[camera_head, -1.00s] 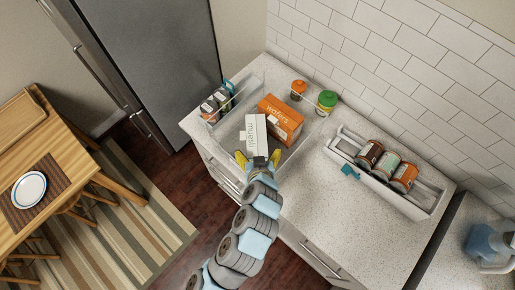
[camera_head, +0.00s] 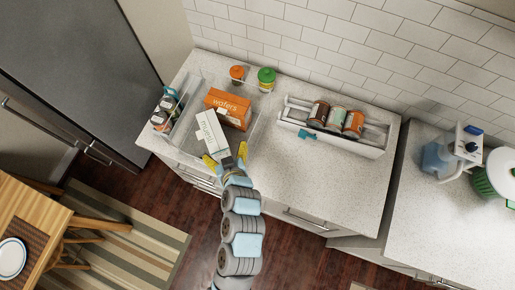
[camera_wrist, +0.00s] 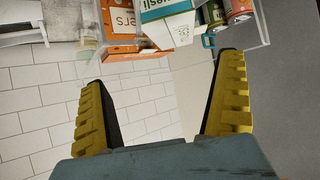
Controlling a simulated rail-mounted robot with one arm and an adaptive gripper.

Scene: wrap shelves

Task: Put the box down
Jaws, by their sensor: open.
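The white muesli box (camera_head: 213,135) stands in the clear-walled tray (camera_head: 183,152) on the counter, in front of the orange wafers box (camera_head: 228,106). In the wrist view the muesli box (camera_wrist: 167,25) is at the top, beyond the fingertips, with the wafers box (camera_wrist: 122,18) to its left. My gripper (camera_head: 227,161) is at the tray's front edge, just below the muesli box in the head view. Its yellow fingers (camera_wrist: 163,85) are spread wide with nothing between them.
An orange-lidded jar (camera_head: 237,74) and a green-lidded jar (camera_head: 266,79) stand behind the boxes. Several cans are at the tray's left. A white rack (camera_head: 372,150) with cans (camera_head: 335,119) stands to the right.

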